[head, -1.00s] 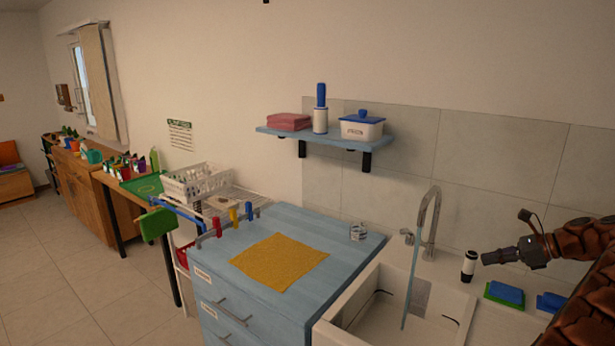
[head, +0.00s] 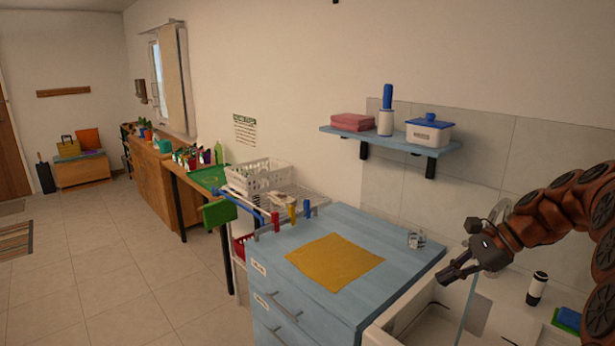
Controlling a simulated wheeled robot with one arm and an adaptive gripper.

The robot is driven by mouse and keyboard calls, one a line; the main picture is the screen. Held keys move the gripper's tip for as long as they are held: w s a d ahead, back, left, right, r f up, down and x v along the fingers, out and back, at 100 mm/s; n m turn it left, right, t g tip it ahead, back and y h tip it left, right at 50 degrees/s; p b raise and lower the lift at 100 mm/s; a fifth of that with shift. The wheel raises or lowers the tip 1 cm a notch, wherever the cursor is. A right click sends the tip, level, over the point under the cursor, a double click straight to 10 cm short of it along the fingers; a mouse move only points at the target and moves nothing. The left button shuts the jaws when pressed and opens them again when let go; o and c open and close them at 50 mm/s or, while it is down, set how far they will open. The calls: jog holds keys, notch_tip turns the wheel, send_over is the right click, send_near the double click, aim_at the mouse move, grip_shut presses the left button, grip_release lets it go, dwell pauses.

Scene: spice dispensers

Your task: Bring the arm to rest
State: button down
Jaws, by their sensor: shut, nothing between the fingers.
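My gripper (head: 456,275) is at the right of the head view, at the end of my brown segmented arm. Its fingers are shut with nothing between them. It hangs in the air in front of the sink (head: 410,320) and hides part of it, along with much of the tap. The fingers point left and slightly down, towards the blue cabinet top (head: 300,277). I see no contact with anything.
A wall shelf (head: 390,141) is above. Open floor (head: 130,270) is at left.

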jog(key=s+a+f+n+g+h, duration=0.1)
jog(key=s+a+n+g+h, duration=0.1)
jog(key=s+a+n, duration=0.4)
jog(key=s+a+f+n+g+h, duration=0.1)
jog(key=s+a+f+n+h, duration=0.1)
jog(key=s+a, duration=0.7)
jog(key=s+d+f+n+h, duration=0.1)
jog(key=s+f+n+h, duration=0.1)
jog(key=s, duration=0.7)
jog(key=s+d+f+n+g+h, duration=0.1)
jog(key=s+f+n, duration=0.3)
jog(key=s, duration=0.6)
jog(key=shift+s+d+f+n+h, duration=0.15)
jog(key=shift+s+d+n+h, duration=0.15)
jog(key=shift+d+n+h, duration=0.65)
jog(key=shift+a, duration=0.3)
